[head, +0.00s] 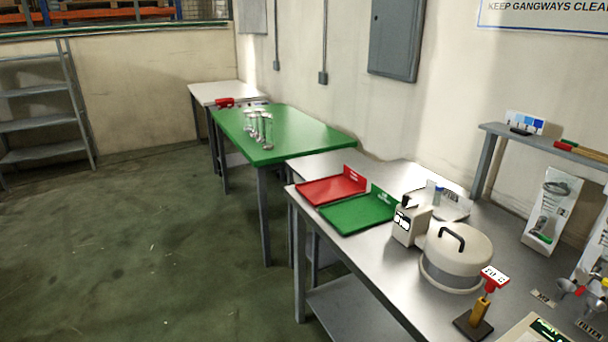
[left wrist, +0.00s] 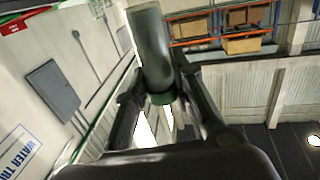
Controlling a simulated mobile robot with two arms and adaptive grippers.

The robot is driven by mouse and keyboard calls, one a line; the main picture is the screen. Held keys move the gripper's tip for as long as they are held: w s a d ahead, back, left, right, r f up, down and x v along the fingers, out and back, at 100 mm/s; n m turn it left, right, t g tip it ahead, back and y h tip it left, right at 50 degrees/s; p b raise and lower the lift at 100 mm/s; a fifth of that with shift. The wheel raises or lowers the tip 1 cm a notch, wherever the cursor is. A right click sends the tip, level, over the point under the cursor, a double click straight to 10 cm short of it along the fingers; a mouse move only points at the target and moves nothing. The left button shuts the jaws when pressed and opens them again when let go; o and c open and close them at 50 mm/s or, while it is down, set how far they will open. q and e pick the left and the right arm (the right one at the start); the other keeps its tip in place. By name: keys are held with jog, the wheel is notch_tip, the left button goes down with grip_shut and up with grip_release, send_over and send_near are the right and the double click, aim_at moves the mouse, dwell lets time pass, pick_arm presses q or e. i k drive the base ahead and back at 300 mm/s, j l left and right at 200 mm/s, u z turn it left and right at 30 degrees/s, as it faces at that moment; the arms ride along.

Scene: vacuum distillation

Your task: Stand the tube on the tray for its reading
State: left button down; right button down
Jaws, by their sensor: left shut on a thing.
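My left gripper (left wrist: 160,98) shows only in the left wrist view. It is shut on the tube (left wrist: 150,45), a grey cylinder with a dark green band at its lower end, held between the two fingers. The tube is in the air, clear of any surface. In the head view, a red tray (head: 312,194) and a green tray (head: 351,219) lie side by side on the steel bench, both empty. A small pale tray (head: 456,210) with a sign stands behind them, with a small upright item on it. My right gripper is in neither view.
The steel bench also holds a white box device (head: 409,228), a round lidded machine (head: 455,262) and a red-topped stand (head: 484,300). Several glass pieces (head: 262,127) stand on the green table (head: 300,128). The floor at left is clear.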

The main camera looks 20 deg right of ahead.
aim_at(314, 189)
jog(key=i+j+z, duration=0.1)
jog(key=i+z, duration=0.35)
jog(key=i+j+z, duration=0.2)
jog(key=i+z, duration=0.2)
jog(key=i+j+z, duration=0.65)
jog(key=j+z, duration=0.2)
